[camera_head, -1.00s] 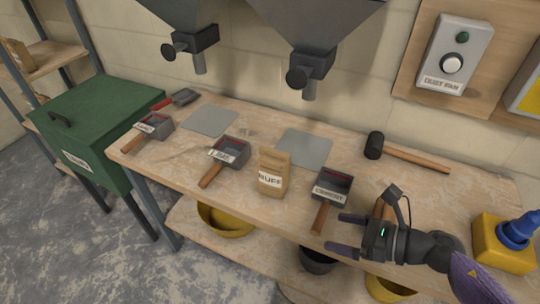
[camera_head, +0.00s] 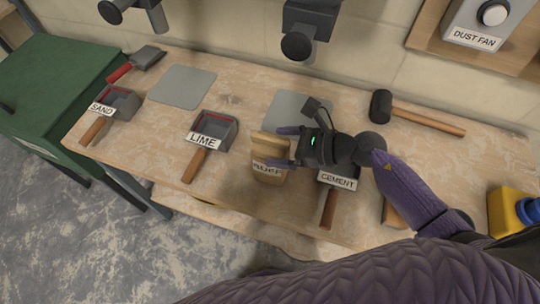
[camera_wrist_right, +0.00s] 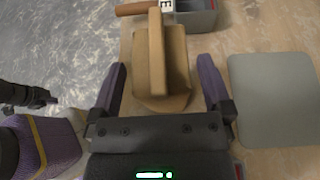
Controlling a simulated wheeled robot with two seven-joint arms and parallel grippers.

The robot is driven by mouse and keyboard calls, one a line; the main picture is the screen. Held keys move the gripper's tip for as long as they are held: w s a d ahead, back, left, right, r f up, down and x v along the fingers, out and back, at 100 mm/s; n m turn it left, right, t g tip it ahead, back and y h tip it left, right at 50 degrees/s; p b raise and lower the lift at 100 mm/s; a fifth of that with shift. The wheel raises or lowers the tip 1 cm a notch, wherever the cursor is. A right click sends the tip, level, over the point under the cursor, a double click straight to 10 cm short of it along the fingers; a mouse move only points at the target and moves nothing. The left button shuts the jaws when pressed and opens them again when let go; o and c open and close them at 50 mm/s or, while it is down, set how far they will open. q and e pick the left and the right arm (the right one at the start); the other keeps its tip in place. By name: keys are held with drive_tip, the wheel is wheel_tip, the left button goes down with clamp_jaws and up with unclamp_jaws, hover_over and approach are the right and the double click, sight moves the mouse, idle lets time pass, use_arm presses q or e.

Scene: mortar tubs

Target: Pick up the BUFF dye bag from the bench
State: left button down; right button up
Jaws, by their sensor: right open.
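The BUFF dye bag (camera_head: 267,178) is a tan paper bag with a white label, standing upright on the bench (camera_head: 230,103). My right gripper (camera_head: 278,147) is open at the bag, one finger on its far side and one on its near side. In the right wrist view the bag (camera_wrist_right: 160,62) lies between the spread purple fingers, with a gap on each side. I cannot tell whether either finger touches it. The fingers partly hide the bag in the head view. At the left of the wrist view, a dark part looks like my left gripper (camera_wrist_right: 38,97); its jaws are unclear.
The CEMENT scoop (camera_head: 338,182) is just right of the bag, partly under my right arm. The LIME scoop (camera_head: 211,137) and SAND scoop (camera_head: 117,105) are left. A grey pad (camera_head: 292,104) lies behind the bag. A mallet (camera_head: 382,107) lies back right. Dark hopper outlets (camera_head: 300,35) hang above.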

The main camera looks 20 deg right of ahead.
drive_tip(key=shift+x, duration=0.85)
clamp_jaws()
